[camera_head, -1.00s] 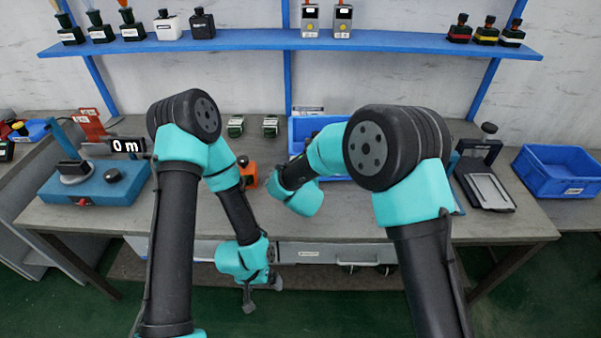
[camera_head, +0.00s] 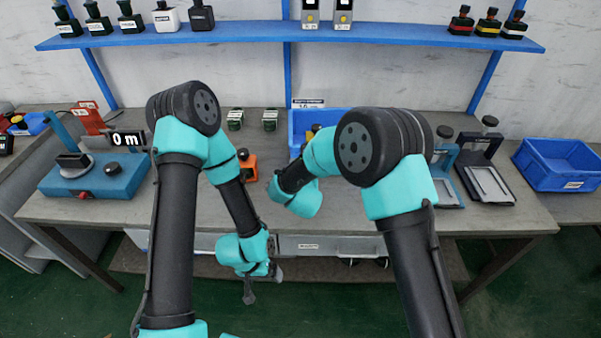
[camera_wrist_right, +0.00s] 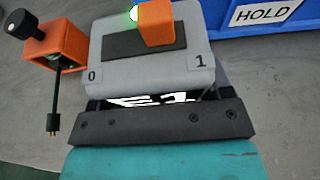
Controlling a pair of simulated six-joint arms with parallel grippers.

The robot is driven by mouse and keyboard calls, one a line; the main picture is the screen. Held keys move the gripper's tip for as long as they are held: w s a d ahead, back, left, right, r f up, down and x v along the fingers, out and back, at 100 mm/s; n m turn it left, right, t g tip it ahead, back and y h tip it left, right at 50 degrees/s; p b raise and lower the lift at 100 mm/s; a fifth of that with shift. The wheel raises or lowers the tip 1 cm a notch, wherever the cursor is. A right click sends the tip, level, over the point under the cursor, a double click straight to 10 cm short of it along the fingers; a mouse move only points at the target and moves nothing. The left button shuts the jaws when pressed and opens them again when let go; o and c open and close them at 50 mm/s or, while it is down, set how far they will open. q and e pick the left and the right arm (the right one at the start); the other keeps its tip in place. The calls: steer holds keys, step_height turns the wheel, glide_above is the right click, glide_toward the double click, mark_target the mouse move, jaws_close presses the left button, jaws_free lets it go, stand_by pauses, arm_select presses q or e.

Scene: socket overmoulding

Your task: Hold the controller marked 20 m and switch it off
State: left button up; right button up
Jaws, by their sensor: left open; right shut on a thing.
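In the right wrist view, my right gripper (camera_wrist_right: 160,103) is shut on a grey controller (camera_wrist_right: 199,73). The controller's face has a "0" at left, a "1" at right and an orange switch lever (camera_wrist_right: 157,24) over a dark panel. A green light (camera_wrist_right: 133,13) shows beside the lever. No "20 m" marking can be read on it; white print below is partly covered by my gripper. In the head view, my right arm hides the controller and the right gripper. My left gripper (camera_head: 263,285) is open and empty, low in front of the bench.
A blue bin (camera_wrist_right: 220,18) marked "HOLD" is close beyond the controller. An orange block (camera_wrist_right: 58,50) with a black knob stands to its left; it also shows in the head view (camera_head: 248,164).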

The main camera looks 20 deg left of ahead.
steer(key=shift+f, duration=2.55)
steer(key=shift+f, duration=0.2)
stand_by(0.3)
steer(key=o, duration=1)
steer(key=shift+c, duration=0.2)
steer(key=shift+s, duration=0.1)
steer(key=v, duration=1.2)
steer(key=shift+d+r, duration=0.1)
